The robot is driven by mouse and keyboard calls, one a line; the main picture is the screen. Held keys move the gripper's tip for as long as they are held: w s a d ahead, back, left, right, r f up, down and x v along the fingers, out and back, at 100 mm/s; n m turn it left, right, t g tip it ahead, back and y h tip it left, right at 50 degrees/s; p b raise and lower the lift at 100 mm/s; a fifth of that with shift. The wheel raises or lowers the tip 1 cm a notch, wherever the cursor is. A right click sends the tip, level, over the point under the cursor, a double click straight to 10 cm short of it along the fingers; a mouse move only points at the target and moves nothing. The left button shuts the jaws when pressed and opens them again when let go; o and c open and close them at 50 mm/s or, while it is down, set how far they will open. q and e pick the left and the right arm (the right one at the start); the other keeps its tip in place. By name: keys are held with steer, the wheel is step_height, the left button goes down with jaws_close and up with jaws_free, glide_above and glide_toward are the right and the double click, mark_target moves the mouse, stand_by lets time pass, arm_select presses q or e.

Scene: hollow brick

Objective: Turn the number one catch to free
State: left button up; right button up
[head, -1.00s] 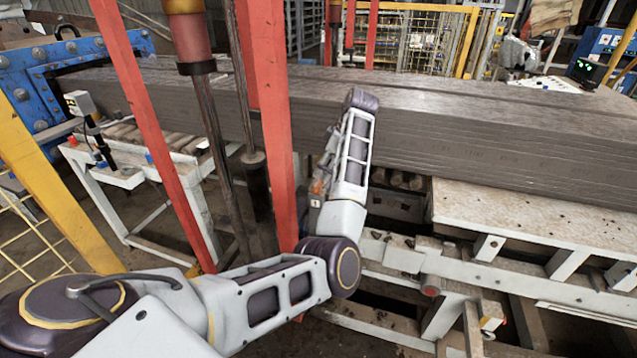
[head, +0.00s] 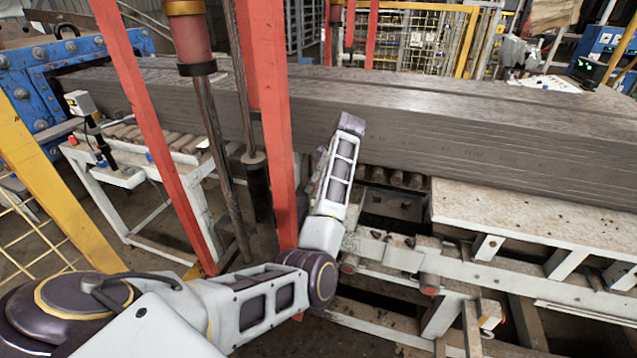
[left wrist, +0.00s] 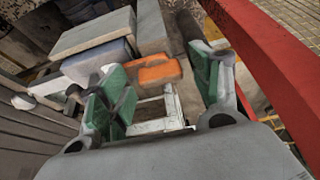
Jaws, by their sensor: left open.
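An orange piece (left wrist: 153,73), which looks like the catch's handle, shows in the left wrist view. It lies beyond and between the green-padded fingers of my left gripper (left wrist: 160,88). The gripper is open, with a wide gap between its fingers, and I see nothing held. I cannot tell how far the orange piece is from the pads. In the head view my left arm (head: 335,185) reaches up beside the red post and hides the gripper and the catch. No number one mark shows now. My right gripper is out of view.
A red post (head: 270,120) stands close to the left of my arm. A long stack of grey clay (head: 470,130) runs behind it. A white steel frame (head: 400,258) and a pale tabletop (head: 530,215) lie to the right. In the left wrist view a red bar (left wrist: 265,60) passes close by.

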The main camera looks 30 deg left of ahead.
arm_select(q)
steer(key=c, duration=1)
